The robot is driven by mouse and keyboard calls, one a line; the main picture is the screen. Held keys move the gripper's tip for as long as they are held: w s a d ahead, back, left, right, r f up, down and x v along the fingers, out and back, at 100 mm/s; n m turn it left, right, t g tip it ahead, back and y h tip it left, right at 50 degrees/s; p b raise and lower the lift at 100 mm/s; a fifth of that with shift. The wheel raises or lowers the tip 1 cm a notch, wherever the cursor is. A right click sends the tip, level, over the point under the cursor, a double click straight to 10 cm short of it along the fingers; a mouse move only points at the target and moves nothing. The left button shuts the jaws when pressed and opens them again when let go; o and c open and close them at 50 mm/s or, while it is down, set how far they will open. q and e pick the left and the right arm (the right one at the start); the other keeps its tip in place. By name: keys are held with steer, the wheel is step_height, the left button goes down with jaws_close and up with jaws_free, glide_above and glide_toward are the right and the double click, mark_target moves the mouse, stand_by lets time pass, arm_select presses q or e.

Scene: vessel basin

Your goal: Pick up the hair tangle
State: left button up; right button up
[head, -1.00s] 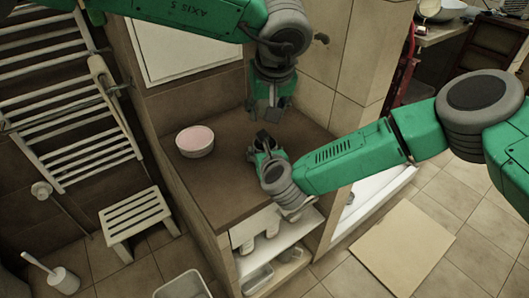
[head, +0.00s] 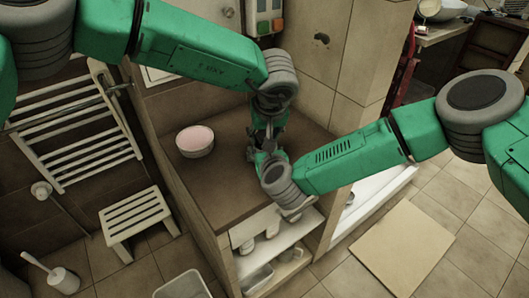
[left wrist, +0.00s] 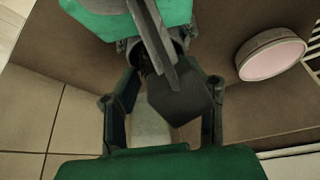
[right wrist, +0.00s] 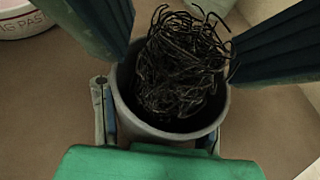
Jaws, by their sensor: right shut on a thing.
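The hair tangle (right wrist: 183,66) is a dark, wiry clump in the right wrist view. It sits in a round grey cup (right wrist: 170,133) and sticks up above its rim. My right gripper (head: 259,152) is shut on the cup over the brown counter (head: 222,190). My left gripper (head: 266,138) points down from above, close to the right gripper. Its fingers are apart in the left wrist view (left wrist: 168,85), with grey and green right gripper parts near them. Dark fingers flank the tangle in the right wrist view. The tangle is hidden in the head view.
A white bowl (head: 195,141) with a pinkish inside stands on the counter to the left. A slatted stool (head: 137,216), a towel rail (head: 75,140) and a toilet brush (head: 62,279) are further left. The tiled wall (head: 315,75) is close behind. Open shelves (head: 275,262) lie below.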

arm_select(q)
steer(key=c, duration=0.8)
steer(key=shift+c, duration=0.2)
steer(key=shift+r, duration=0.15)
step_height(320, 180, up, 10)
arm_select(e)
steer(key=o, duration=1.2)
